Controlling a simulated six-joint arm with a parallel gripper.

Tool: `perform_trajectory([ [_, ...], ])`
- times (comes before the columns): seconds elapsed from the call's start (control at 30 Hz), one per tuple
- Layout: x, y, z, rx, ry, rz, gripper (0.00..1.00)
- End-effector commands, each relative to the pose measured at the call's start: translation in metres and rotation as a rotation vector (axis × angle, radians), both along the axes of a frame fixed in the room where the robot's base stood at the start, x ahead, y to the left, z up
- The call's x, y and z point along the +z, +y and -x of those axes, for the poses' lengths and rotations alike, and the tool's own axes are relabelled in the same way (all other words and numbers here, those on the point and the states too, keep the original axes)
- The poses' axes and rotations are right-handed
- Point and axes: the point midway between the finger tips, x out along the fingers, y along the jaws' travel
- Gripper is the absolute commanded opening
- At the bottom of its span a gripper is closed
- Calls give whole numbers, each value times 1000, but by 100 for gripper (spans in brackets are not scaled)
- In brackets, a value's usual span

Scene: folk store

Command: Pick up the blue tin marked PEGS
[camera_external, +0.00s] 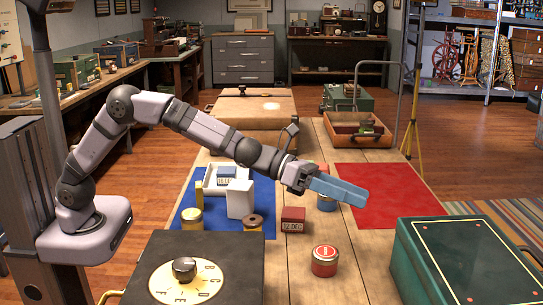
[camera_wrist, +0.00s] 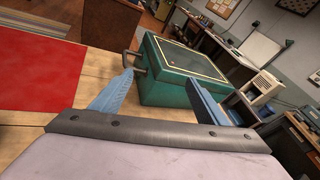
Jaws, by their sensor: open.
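A small blue tin (camera_external: 326,205) stands on the wooden table, left of the red mat (camera_external: 388,188). My gripper's blue fingers cover its upper part in the outside view, and I cannot read any marking on it. My gripper (camera_external: 345,191) points to the right, appearing above and in front of the tin; the height gap is unclear. In the wrist view my gripper (camera_wrist: 162,82) has its fingers spread wide with nothing between them but a green box (camera_wrist: 185,72) beyond. The tin does not show in the wrist view.
The green box (camera_external: 465,260) fills the front right. The red mat is clear.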

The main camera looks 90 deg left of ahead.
Motion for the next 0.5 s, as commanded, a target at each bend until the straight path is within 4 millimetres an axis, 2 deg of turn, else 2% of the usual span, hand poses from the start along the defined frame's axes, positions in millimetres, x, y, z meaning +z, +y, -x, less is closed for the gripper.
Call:
perform_trajectory([
  [0.03, 1, 49, 0, 32, 1, -57, 68],
  [0.1, -7, 100, 6, 52, 7, -133, 68],
  [0.2, -19, 160, 20, 69, 21, -220, 68],
  [0.33, -31, 213, 40, 78, 41, -295, 68],
  [0.4, -35, 231, 49, 79, 50, -319, 68],
  [0.5, -39, 244, 56, 79, 57, -340, 68],
])
